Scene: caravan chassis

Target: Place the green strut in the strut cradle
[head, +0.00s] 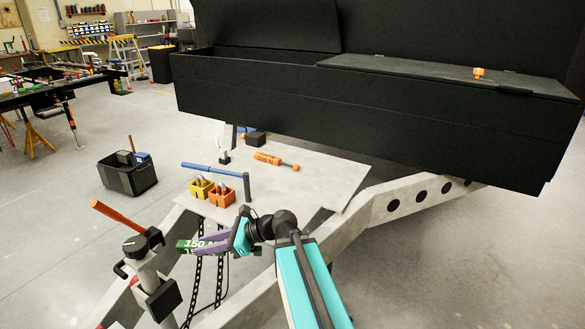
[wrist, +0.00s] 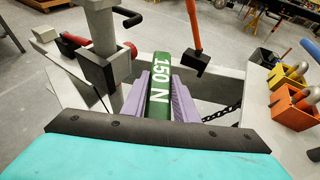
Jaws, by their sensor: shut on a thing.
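The green strut (head: 188,246), marked "150 N", is held between the purple fingers of my gripper (head: 208,243). In the wrist view the strut (wrist: 159,85) lies lengthwise between the two fingers (wrist: 163,98), its far end projecting past them. My gripper is shut on it, above the chassis drawbar and beside a grey upright post (head: 150,268). The fingers hide part of the strut. I cannot make out which thing is the strut cradle.
An orange-handled tool (head: 117,214) rises beside the post. A long black box (head: 330,95) spans the back. A black crate (head: 128,178) stands on the floor.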

